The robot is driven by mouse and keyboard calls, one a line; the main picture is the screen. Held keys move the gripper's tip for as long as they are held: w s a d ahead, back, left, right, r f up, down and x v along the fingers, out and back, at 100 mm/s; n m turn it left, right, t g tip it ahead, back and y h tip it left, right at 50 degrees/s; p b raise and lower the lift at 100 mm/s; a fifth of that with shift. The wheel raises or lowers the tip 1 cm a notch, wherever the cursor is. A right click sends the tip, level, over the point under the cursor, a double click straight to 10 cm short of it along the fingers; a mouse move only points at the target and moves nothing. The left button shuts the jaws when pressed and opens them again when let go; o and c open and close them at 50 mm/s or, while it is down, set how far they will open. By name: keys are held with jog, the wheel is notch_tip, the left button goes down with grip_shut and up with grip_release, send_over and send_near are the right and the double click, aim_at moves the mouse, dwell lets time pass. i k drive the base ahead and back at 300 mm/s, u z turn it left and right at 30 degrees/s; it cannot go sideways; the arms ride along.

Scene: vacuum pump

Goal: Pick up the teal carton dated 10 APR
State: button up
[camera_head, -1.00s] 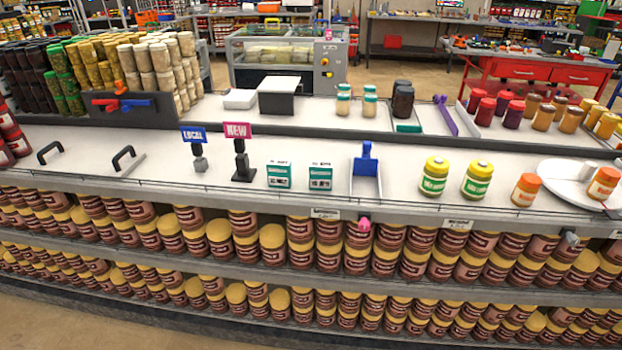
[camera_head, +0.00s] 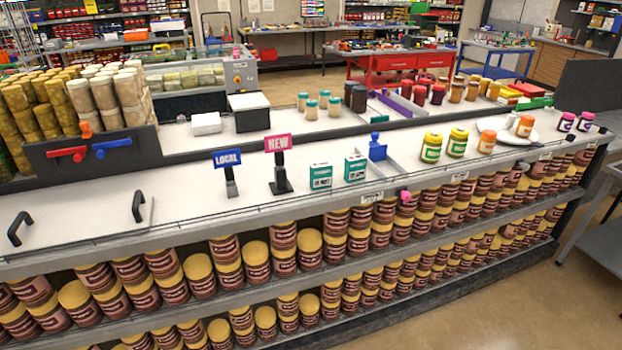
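Two teal cartons stand upright side by side on the white counter, near its front edge: a left carton (camera_head: 320,176) and a right carton (camera_head: 355,168). Each has a white label with dark print on its front. The print is too small to read, so I cannot tell which one is dated 10 APR. My gripper is not in view.
A blue scoop-like tool (camera_head: 377,148) stands just right of the cartons. The pink NEW sign (camera_head: 279,144) and blue LOCAL sign (camera_head: 227,160) stand to their left. Yellow jars (camera_head: 431,147) stand further right. Shelves of brown jars lie below. Open floor (camera_head: 500,310) is at lower right.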

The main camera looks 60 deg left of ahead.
aim_at(355, 165)
jog(key=z, duration=0.05)
jog(key=k, duration=0.55)
jog(key=u, duration=2.65)
jog(key=i, duration=0.95)
